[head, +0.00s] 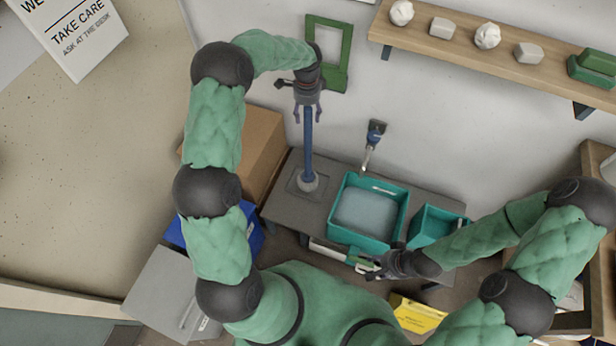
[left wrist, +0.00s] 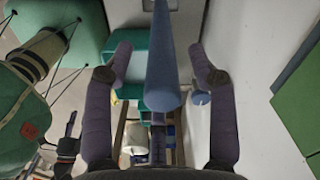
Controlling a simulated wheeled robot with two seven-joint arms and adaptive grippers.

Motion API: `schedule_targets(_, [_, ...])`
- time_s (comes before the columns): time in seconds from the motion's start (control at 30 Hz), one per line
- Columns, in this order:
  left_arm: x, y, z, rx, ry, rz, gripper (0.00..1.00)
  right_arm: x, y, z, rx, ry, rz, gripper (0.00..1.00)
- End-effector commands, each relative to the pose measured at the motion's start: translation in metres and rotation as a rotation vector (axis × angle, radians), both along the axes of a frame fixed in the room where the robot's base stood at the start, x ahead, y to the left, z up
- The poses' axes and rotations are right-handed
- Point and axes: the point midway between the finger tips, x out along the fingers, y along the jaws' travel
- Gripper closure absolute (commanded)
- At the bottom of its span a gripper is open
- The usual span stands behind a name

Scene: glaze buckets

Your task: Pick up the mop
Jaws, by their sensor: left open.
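The mop stands upright on the grey table, with a blue handle (head: 308,145) and a pale round head (head: 308,183) at its foot. My left gripper (head: 308,112) is above the top end of the handle, pointing down and open. In the left wrist view the blue handle (left wrist: 163,70) lies between the two spread fingers of my left gripper (left wrist: 160,62), with a gap on both sides. My right gripper (head: 366,266) is low, by the front of the large teal bucket; its fingers are too small and cluttered to read.
The large teal bucket (head: 346,232) holds pale liquid, with a smaller teal bucket (head: 430,225) to its right. A cardboard box (head: 262,140) is left of the grey table (head: 280,208). A wooden shelf (head: 465,58) is upper right.

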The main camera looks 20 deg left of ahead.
Motion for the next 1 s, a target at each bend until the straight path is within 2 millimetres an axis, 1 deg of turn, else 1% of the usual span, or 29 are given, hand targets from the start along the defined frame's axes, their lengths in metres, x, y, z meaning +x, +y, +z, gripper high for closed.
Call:
schedule_targets(0.2, [0.001,-0.002,-0.030,-0.001,0.001,0.000,0.43,0.000,0.000,-0.017,0.000,0.000,0.000,0.60])
schedule_targets(0.3, [0.001,-0.002,-0.043,-0.002,0.003,0.000,0.43,0.000,0.000,-0.021,0.000,0.000,0.000,0.60])
schedule_targets(0.4, [0.002,-0.002,-0.049,-0.001,-0.001,0.000,0.43,0.000,0.000,-0.023,0.000,0.000,0.000,0.60])
schedule_targets(0.6, [0.002,-0.002,-0.048,-0.001,-0.001,0.000,0.43,0.000,0.000,-0.022,0.000,0.000,0.000,0.60])
schedule_targets(0.63, [0.002,-0.002,-0.048,-0.001,-0.001,0.000,0.48,0.000,0.000,-0.022,0.000,0.000,0.000,0.60])
schedule_targets(0.67, [0.002,-0.002,-0.048,-0.001,-0.001,0.000,0.57,0.000,0.000,-0.022,0.000,0.000,0.000,0.60])
schedule_targets(0.7, [0.002,-0.002,-0.048,-0.001,-0.001,0.000,0.68,0.000,0.000,-0.022,0.000,0.000,0.000,0.60])
schedule_targets(0.77, [0.002,-0.002,-0.048,-0.001,-0.001,0.000,0.85,0.000,0.000,-0.022,0.000,0.000,0.000,0.60])
schedule_targets(0.8, [0.002,-0.002,-0.048,-0.001,-0.001,0.000,0.96,0.000,0.000,-0.022,0.000,0.000,0.000,0.60])
schedule_targets(0.83, [0.002,-0.002,-0.048,-0.001,-0.001,0.000,1.00,0.000,0.000,-0.022,0.000,0.000,0.000,0.60])
schedule_targets(1.0, [0.002,-0.002,-0.047,-0.001,-0.003,0.000,1.00,0.000,0.000,-0.022,0.000,0.000,0.000,0.60])
